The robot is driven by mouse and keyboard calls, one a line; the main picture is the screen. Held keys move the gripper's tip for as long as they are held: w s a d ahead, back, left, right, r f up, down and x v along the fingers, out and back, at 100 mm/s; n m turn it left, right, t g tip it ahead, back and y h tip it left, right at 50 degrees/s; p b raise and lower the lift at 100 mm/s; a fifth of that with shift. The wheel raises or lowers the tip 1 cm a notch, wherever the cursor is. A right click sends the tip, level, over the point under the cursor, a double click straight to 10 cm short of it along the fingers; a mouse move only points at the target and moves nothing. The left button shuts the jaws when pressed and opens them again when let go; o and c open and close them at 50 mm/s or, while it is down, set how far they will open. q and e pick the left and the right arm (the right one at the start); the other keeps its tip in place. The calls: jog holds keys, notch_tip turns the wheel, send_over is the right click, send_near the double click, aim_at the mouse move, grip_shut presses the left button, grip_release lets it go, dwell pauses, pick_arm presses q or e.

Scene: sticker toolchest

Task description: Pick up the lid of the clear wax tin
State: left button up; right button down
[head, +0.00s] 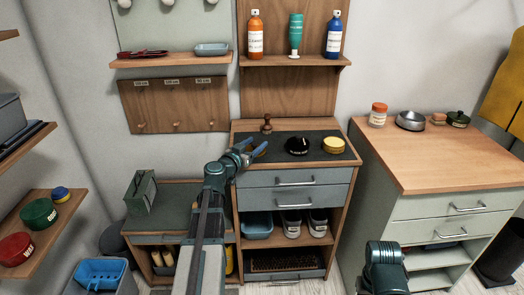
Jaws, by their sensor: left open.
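Several low round tins stand on the dark mat (280,153) on top of the drawer chest. One has a black top (297,146) with pale lettering, and one to its right is yellow (333,146). A third, yellowish thing (262,149) shows partly at my left gripper's tips. The lettering is too small to read, so I cannot tell which is the clear wax tin or its lid. My left gripper (254,149) is open at the left of the mat, its fingers pointing right. Its fingers partly hide the yellowish thing; I cannot tell whether they touch it.
A wooden-handled stamp (267,124) stands behind the left gripper. An orange bottle (256,35), a green one (295,35) and a blue one (333,36) stand on the shelf above. The right-hand counter (430,160) has a wide clear front. Part of my right arm shows at the bottom.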

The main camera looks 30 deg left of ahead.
pick_arm(q)
jog(key=shift+s+a, duration=0.1)
pick_arm(e)
jog(key=shift+s+a, duration=0.1)
pick_arm(q)
grip_shut()
pick_arm(e)
jog(key=shift+r, duration=0.1)
